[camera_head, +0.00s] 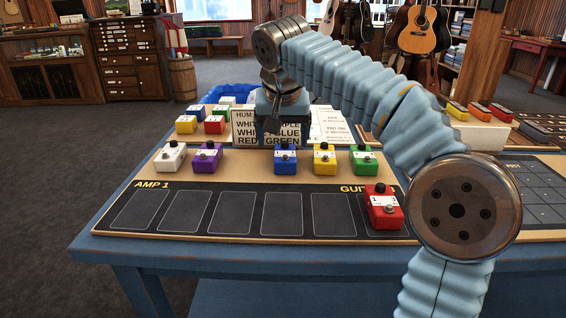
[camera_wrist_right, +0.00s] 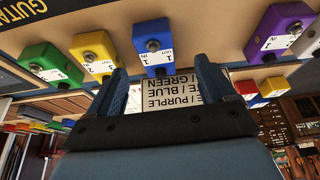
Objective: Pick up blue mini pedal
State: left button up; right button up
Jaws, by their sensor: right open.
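A blue mini pedal (camera_head: 285,160) sits upright in the front row on the tan board, between a purple pedal (camera_head: 206,157) and a yellow pedal (camera_head: 324,159). In the right wrist view the blue mini pedal (camera_wrist_right: 154,47) lies ahead of the fingertips, roughly centred between them. My right gripper (camera_head: 272,130) is open and empty. It hangs just above and behind the blue pedal, in front of the sign; its fingers (camera_wrist_right: 160,72) are apart in the wrist view. Another blue pedal (camera_head: 195,112) stands farther back on the left. My left gripper is not in view.
A red pedal (camera_head: 383,210) stands in the rightmost slot of the black mat (camera_head: 150,228); the other slots are empty. White (camera_head: 170,158) and green (camera_head: 363,160) pedals end the row. A printed sign (camera_head: 243,131) stands behind it. More pedals stand at back left.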

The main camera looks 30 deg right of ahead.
aim_at(285, 154)
jog(key=x, duration=0.6)
jog(key=shift+d+f+b, duration=0.3)
jog(key=shift+b, duration=0.05)
jog(key=c, duration=1.1)
